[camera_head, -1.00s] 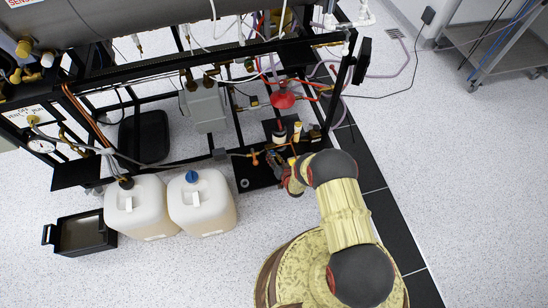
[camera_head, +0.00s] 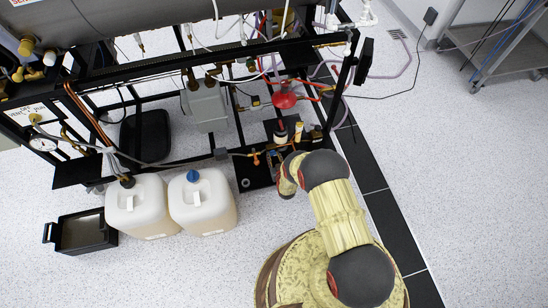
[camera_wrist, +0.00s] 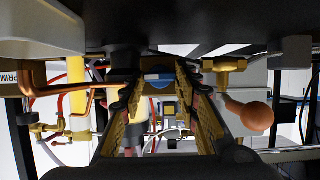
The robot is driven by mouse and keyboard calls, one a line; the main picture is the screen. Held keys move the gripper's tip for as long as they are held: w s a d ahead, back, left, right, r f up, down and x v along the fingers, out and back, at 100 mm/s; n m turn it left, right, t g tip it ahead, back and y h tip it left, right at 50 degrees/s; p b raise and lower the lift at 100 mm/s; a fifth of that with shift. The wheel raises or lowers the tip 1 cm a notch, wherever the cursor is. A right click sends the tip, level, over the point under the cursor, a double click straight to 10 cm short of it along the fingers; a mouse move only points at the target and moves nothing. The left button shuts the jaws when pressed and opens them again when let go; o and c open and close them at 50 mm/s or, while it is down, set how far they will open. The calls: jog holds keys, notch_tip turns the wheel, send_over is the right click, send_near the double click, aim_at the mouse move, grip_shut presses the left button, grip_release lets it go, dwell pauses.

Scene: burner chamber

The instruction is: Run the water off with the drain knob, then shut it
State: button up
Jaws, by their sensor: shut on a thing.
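In the wrist view my gripper (camera_wrist: 160,88) reaches forward under a dark panel, its two gold and black fingers on either side of a small blue-faced knob (camera_wrist: 158,78). The fingers are shut on this part; its shape behind the fingertips is mostly hidden. I cannot tell from the pictures how far it is turned, or whether water runs. In the head view my wrist covers most of the gripper, low at the front right of the black frame (camera_head: 180,160).
A copper ball-ended handle (camera_wrist: 256,116) sits close right of the fingers. Copper and yellow pipes (camera_wrist: 77,95) are close on the left. White jugs (camera_head: 201,208), a black tray (camera_head: 84,246) and a red funnel-like part (camera_head: 284,97) stand nearby. Open floor lies right.

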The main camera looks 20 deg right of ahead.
jog(key=o, duration=1.2)
jog(key=shift+c, duration=0.2)
jog(key=v, duration=1.2)
